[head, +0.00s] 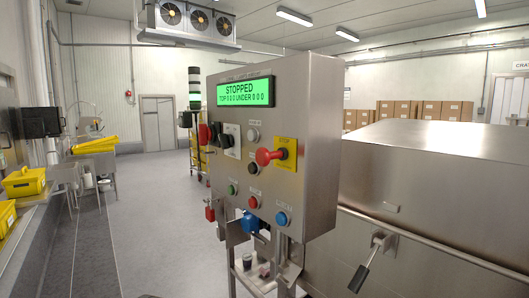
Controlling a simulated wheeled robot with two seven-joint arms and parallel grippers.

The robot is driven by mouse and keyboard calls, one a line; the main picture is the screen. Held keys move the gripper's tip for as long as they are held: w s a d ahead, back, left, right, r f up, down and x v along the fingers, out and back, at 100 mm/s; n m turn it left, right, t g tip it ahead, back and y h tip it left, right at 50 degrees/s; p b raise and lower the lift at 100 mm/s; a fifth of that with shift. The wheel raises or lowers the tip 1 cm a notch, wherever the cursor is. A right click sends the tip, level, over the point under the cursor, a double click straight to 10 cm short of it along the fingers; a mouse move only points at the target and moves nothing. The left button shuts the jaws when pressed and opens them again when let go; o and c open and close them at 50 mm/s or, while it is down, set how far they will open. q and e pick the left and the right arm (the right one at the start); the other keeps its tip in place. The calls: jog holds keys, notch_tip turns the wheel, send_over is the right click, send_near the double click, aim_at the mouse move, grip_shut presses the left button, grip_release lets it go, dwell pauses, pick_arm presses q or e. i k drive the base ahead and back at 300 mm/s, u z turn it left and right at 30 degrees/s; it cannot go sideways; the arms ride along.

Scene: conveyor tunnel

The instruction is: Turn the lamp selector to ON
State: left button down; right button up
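A steel control cabinet (297,105) stands in the middle of the head view. Its front carries a black selector knob (253,168) below a grey round knob (253,135), and a black handle (224,140) on a white plate at the left. The labels are too small to read, so I cannot tell which of these is the lamp selector or how it is set. The green display (244,91) reads STOPPED. Neither of my grippers is in view.
Green, red and blue buttons (282,218) line the panel's lower part. A red mushroom button (205,134) sticks out at its left edge. A steel tunnel housing (430,170) with a black-gripped lever (365,265) fills the right. The grey floor (150,205) to the left is mostly clear.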

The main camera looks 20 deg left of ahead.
aim_at(227, 141)
jog(key=u, duration=0.4)
jog(key=k, duration=1.1)
jog(key=u, duration=0.8)
jog(key=i, duration=0.9)
jog(key=z, duration=0.75)
jog(key=i, duration=0.7)
jog(key=z, duration=0.45)
